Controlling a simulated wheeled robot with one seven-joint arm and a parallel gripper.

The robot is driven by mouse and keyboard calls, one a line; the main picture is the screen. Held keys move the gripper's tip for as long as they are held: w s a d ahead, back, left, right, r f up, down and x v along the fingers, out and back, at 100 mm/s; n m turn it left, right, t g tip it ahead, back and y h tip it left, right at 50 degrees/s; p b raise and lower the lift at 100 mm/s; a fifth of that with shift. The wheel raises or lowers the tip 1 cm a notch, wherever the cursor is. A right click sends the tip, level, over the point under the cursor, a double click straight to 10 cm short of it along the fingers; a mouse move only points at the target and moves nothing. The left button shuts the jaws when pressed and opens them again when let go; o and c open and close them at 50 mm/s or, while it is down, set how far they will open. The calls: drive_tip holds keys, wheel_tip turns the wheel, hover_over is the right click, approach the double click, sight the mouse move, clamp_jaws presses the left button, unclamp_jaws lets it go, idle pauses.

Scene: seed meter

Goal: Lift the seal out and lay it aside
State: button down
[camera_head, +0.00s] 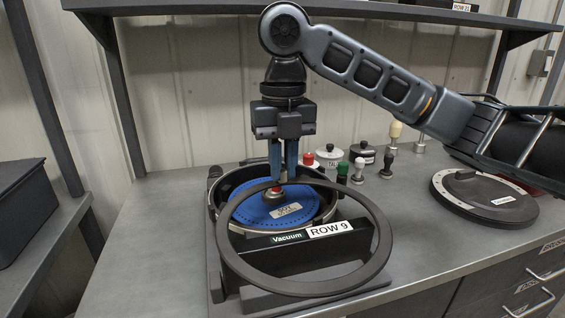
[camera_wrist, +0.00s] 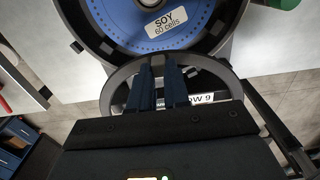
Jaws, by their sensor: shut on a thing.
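The seal is a large thin dark ring (camera_head: 300,289), tilted in front of and partly over the seed meter (camera_head: 213,200). My gripper (camera_head: 283,178) is shut on the ring's upper, far edge, with its fingers pointing down. In the wrist view the ring (camera_wrist: 116,84) curves around the fingers (camera_wrist: 158,70). Behind it, the blue seed disc (camera_head: 255,212) sits in the round housing; its label reads SOY 60 cells in the wrist view. Whether the ring's low front edge touches the stand is unclear.
A dark round cover (camera_head: 484,198) lies on the bench at right. Several knobbed tools and small lidded pots (camera_head: 329,155) stand behind the meter. The grey bench (camera_head: 155,215) is clear left of the meter. A shelf (camera_head: 360,10) runs above the bench.

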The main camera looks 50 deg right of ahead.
drive_tip(key=shift+r+p, duration=3.3)
drive_tip(key=shift+r, duration=0.25)
drive_tip(key=shift+f, duration=0.1)
